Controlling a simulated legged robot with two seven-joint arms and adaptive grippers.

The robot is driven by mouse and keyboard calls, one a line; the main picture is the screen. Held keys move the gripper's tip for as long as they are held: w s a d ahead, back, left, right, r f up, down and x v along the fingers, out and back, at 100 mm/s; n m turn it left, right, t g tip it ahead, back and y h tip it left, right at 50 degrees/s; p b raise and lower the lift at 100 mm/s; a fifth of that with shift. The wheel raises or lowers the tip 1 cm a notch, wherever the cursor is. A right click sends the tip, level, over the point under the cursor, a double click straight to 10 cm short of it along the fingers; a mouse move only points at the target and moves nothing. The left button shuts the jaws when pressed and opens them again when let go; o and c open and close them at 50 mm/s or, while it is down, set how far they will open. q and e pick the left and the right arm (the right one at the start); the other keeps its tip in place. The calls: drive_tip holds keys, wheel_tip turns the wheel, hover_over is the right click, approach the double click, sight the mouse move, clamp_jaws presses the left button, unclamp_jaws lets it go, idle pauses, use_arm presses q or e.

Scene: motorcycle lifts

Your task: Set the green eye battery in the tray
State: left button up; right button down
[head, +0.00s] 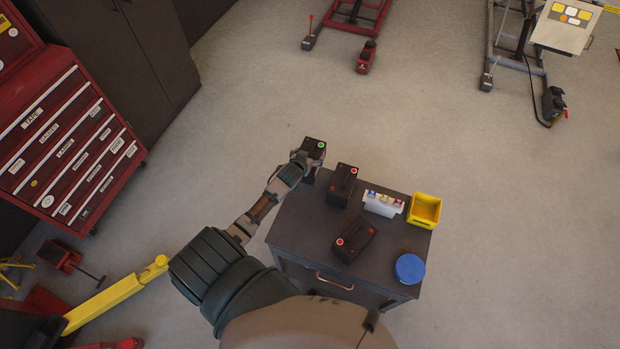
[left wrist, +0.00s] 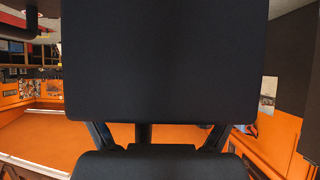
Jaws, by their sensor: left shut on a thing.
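The green eye battery (head: 314,146) is a black block with a green dot on top, at the far left corner of the dark cabinet. My left gripper (head: 304,162) is shut on it. In the left wrist view a large dark face of the battery (left wrist: 190,60) fills the middle, above the gripper parts. I cannot tell whether the battery touches the cabinet top or hangs above it. A yellow open-topped container (head: 425,213), the only tray-like thing on the cabinet, stands at its right corner and looks empty. My right gripper is not in view.
Two black batteries with red dots stand on the cabinet (head: 300,228), one at the back (head: 342,186) and one nearer (head: 354,243). A white holder (head: 381,205) with coloured tops sits beside the yellow container. A blue round lid (head: 410,268) lies at the right front.

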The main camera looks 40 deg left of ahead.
use_arm(q)
drive_tip(key=shift+r, duration=0.2)
wheel_tip(320, 180, down, 5)
drive_tip(key=shift+w+d+r, duration=0.1)
drive_tip(key=shift+d+r, duration=0.05)
wheel_tip(320, 180, down, 3)
drive_tip(key=shift+f, duration=0.9)
drive_tip(key=o, duration=1.4)
drive_tip(key=shift+f, duration=0.25)
drive_tip(key=shift+o, duration=0.6)
drive_tip(key=shift+s+r, duration=0.1)
drive_tip(key=shift+s, duration=0.1)
drive_tip(key=shift+f+b, duration=0.3)
drive_tip(key=shift+b, duration=0.1)
drive_tip(key=r+v, duration=0.1)
drive_tip(key=v, duration=1.6)
drive_tip(key=shift+w+r+p, duration=0.2)
drive_tip(key=shift+r+p, duration=0.1)
